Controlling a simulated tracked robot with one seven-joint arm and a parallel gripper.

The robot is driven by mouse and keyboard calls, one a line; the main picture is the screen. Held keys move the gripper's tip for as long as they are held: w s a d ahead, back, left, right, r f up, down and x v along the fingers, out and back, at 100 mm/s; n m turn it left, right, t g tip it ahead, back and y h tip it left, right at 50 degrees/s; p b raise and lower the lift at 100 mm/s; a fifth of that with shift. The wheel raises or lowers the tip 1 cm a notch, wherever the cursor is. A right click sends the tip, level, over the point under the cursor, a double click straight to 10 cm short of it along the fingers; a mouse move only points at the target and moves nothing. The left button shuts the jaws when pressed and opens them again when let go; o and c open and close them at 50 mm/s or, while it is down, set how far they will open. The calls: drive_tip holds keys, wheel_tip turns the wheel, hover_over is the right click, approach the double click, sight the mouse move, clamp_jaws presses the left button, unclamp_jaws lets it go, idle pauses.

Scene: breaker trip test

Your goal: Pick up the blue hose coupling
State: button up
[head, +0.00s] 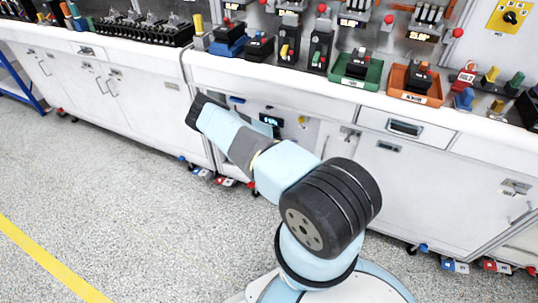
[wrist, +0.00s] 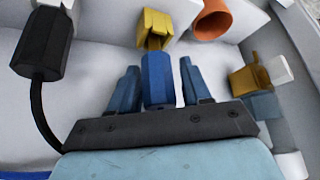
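In the wrist view a blue cylindrical piece (wrist: 157,82), which looks like the hose coupling, stands between the two blue-grey fingers of my gripper (wrist: 159,85). The fingers are apart, one on each side of it. A narrow gap shows on the right side; on the left the finger is very close, and I cannot tell if it touches. In the head view my arm bends toward the cabinet front below the bench, and the gripper itself is not clearly visible.
In the wrist view a yellow block (wrist: 155,24) is just beyond the blue piece. An orange cylinder (wrist: 210,24) lies behind, a dark corded plug (wrist: 44,42) is left, and a brass-coloured piece (wrist: 249,78) is right. Pale walls surround them. The bench (head: 270,78) holds switchgear and trays.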

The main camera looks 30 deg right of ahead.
clamp_jaws()
